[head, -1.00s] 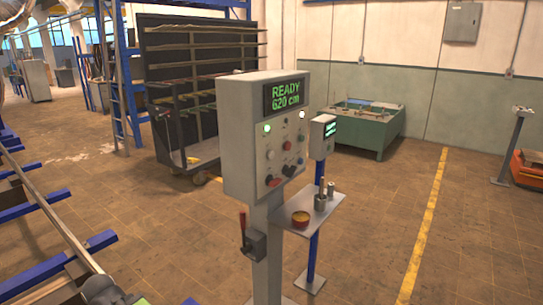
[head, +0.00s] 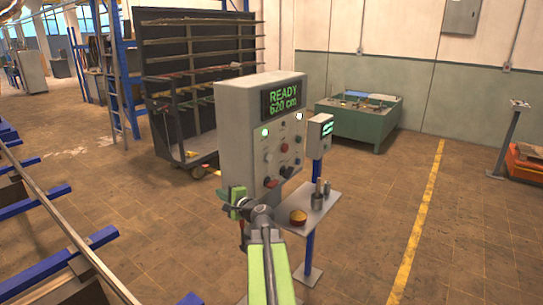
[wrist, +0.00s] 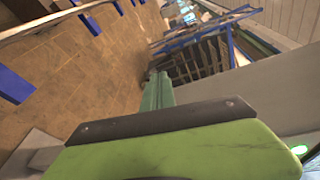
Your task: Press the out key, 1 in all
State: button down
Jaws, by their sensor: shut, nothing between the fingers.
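A grey control box (head: 238,140) on a post has a screen (head: 284,97) that reads "READY 620 cm" in green. Its front carries several small keys and knobs, including a red one (head: 269,183) at the lower left and a black one (head: 287,171). Their labels are too small to read, so I cannot tell which is the out key.
Blue-beamed racks (head: 60,200) lie at the left.

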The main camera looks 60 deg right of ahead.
aim_at(269, 158)
jog(key=s+d+r+m+g+h+p, duration=0.1)
jog(key=s+d+r+m+h, duration=0.2)
jog(key=s+d, duration=0.6)
jog(key=s+d+r+m+g+h, duration=0.2)
jog(key=s+d+r+m+h, duration=0.2)
jog(key=s+d+m+h, duration=0.3)
jog(key=s+d+m, duration=0.2)
jog(key=s+d, duration=0.1)
jog(key=d, duration=0.2)
jog(key=shift+s+r+p, duration=0.15)
jog(key=shift+s+p, duration=0.15)
jog(key=shift+p, duration=0.05)
jog(key=w, duration=0.9)
dwell(0.5)
jog(key=shift+w, duration=0.4)
